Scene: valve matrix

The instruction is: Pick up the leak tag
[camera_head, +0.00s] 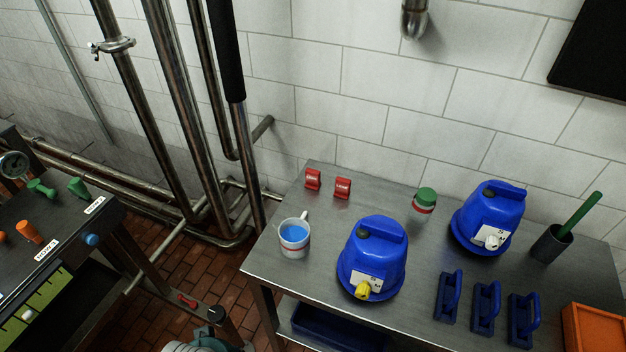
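Two small red tags stand side by side near the back left corner of the steel table (400,293). They are the left red tag (312,179) and the right red tag (342,187). Each has a small pale label whose lettering is too small to read, so I cannot tell which is the leak tag. Both rest on the table top with nothing touching them. Neither gripper can be made out in the head view.
A white mug (294,240) of blue liquid stands in front of the tags. Two blue containers (373,250) (488,215), a green-lidded jar (425,200), several blue brushes (448,297) and an orange bin (592,328) occupy the table. Vertical pipes (180,90) rise left of it.

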